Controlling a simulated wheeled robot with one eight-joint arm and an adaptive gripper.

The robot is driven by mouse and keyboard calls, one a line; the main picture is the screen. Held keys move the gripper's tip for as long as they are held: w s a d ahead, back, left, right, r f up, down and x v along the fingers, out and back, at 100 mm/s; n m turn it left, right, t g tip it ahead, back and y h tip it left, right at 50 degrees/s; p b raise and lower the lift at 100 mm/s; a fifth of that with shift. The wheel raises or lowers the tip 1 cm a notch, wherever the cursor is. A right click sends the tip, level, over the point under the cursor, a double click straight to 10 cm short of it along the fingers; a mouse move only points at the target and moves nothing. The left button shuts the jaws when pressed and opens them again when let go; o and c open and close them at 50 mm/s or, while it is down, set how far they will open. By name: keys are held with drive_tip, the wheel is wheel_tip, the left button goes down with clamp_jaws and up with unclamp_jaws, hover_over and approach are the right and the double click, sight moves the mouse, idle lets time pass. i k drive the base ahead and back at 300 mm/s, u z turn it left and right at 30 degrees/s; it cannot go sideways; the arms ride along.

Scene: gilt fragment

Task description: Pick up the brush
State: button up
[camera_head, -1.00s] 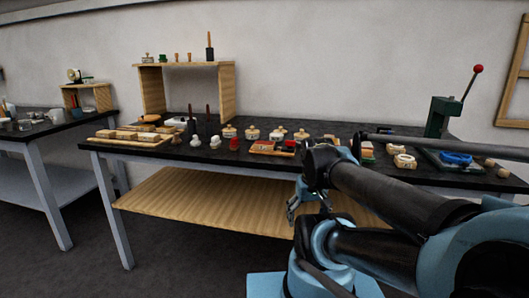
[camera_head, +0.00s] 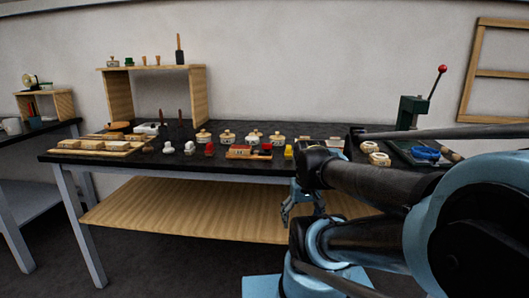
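A brush-like tool (camera_head: 180,50) with a thin wooden handle and a dark lower end stands upright on top of the wooden shelf box. Two more slim dark tools, a left one (camera_head: 161,122) and a right one (camera_head: 181,121), stand upright on the black table below it; I cannot tell whether they are brushes. My gripper (camera_head: 298,212) hangs in front of the table's front edge, below the tabletop and right of these tools. It touches none of them. Its fingers are small and partly hidden by my arm, so their opening is unclear.
The black table (camera_head: 112,164) holds wooden blocks, several lidded pots, small stamps and a small tray (camera_head: 248,153). The wooden shelf box (camera_head: 198,95) stands at its back left. A green press (camera_head: 411,110) with a red-knobbed lever stands at right. Another table (camera_head: 30,132) is far left.

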sight(289, 154)
drive_tip(key=z, duration=1.75)
drive_tip(key=k, duration=1.5)
drive_tip(key=u, duration=0.35)
drive_tip(key=i, duration=1)
drive_tip(key=z, duration=0.05)
